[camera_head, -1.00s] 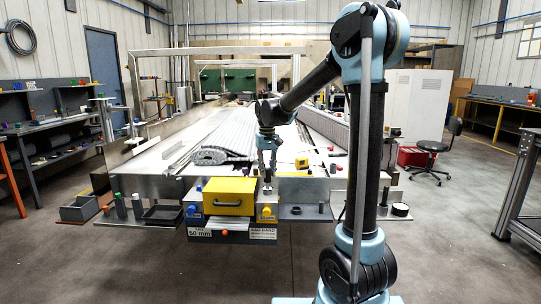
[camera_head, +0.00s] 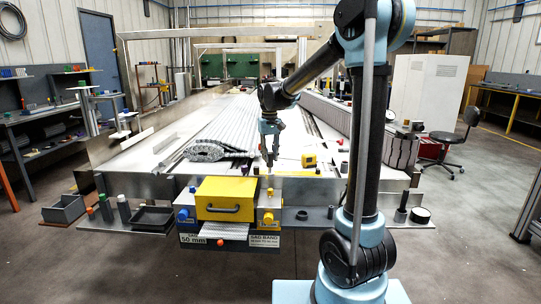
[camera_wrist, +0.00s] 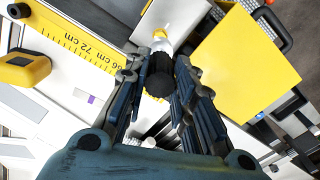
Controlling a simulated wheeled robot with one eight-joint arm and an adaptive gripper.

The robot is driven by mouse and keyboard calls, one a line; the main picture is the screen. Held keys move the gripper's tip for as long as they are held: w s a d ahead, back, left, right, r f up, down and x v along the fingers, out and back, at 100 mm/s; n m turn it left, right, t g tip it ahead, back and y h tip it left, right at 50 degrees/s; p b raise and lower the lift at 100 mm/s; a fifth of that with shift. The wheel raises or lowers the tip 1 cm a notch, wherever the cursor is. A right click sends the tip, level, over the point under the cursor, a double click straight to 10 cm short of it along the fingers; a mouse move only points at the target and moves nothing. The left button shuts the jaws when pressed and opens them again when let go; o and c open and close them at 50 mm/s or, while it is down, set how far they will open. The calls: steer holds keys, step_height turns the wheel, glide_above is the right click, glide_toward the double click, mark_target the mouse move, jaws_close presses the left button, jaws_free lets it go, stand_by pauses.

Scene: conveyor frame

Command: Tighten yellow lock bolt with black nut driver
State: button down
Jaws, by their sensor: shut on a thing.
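The black nut driver (camera_wrist: 160,72) is between my gripper's fingers (camera_wrist: 158,85) in the wrist view, its handle end toward the camera. The yellow lock bolt (camera_wrist: 160,34) shows just past the driver, almost in line with it; I cannot tell whether they touch there. In the head view my gripper (camera_head: 269,146) is above the right end of the yellow-lidded unit, with the driver (camera_head: 269,163) hanging below it. A gap seems to separate the driver from the unit's top. The bolt is too small to make out clearly in the head view.
The yellow lid (camera_head: 225,198) with a dark handle is left of my gripper. A yellow tape measure (camera_head: 309,160) lies to the right. A black tray (camera_head: 152,216) and several upright cylinders stand at the left. A roll of grey belt (camera_head: 215,149) lies behind.

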mark_target(270, 167)
steer(key=shift+d, duration=0.1)
steer(key=shift+s+f, duration=0.1)
steer(key=shift+f, duration=2.1)
steer(key=shift+f, duration=1.3)
steer(key=m, duration=1.1)
steer(key=shift+m, duration=0.3)
steer(key=m, duration=0.4)
steer(key=shift+m, duration=3.3)
